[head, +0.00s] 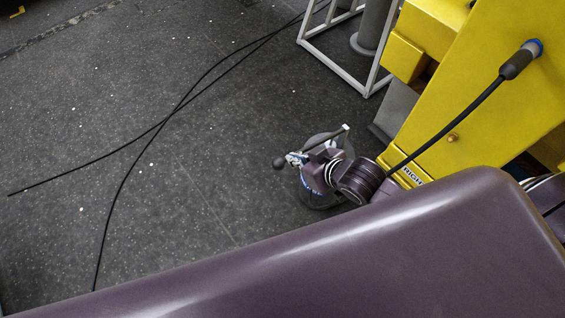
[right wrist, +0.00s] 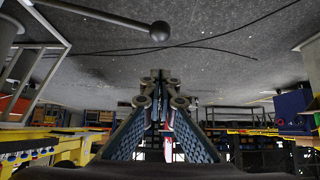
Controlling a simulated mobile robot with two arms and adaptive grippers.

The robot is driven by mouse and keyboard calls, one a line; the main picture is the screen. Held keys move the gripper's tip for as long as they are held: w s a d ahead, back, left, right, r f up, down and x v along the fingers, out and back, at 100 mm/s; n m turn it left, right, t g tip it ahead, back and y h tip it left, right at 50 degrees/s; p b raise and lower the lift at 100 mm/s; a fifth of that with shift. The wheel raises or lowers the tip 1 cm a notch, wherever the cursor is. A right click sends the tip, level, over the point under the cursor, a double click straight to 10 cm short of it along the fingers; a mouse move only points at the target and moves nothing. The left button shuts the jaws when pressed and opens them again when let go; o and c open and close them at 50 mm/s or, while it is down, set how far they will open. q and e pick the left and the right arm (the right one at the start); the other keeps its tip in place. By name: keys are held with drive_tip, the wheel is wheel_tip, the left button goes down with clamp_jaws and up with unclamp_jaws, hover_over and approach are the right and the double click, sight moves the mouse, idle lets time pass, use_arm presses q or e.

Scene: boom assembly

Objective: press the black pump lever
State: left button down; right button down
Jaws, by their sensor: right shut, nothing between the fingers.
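The pump lever is a thin bar ending in a black ball knob (head: 279,163) in the head view. Part of the bar is hidden behind my right gripper and wrist. In the right wrist view the knob (right wrist: 160,31) and its rod cross the upper left, a little apart in the picture from the fingertips. My right gripper (head: 293,158) is right beside the knob in the head view; its fingers (right wrist: 158,76) are together and empty in the right wrist view. I cannot tell whether it touches the lever. My left gripper is not in view.
A yellow machine frame (head: 500,90) with a black cable stands right of my right arm. A white metal frame (head: 333,62) stands behind the lever. Black cables (head: 170,116) lie across the dark floor, which is otherwise mostly clear on the left.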

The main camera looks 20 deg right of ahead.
drive_tip(key=shift+s+d+r+b, duration=0.2)
drive_tip(key=shift+s+r, duration=0.1)
drive_tip(key=shift+r, duration=0.25)
drive_tip(key=shift+s+d+r+b, duration=0.15)
drive_tip(key=shift+s+r, duration=0.1)
drive_tip(key=shift+r, duration=0.3)
hover_over(276, 158)
drive_tip(key=s+d, duration=0.1)
drive_tip(key=s, duration=0.2)
wheel_tip(276, 158, down, 7)
wheel_tip(276, 158, down, 3)
drive_tip(key=shift+f, duration=0.55)
drive_tip(key=shift+f, duration=0.1)
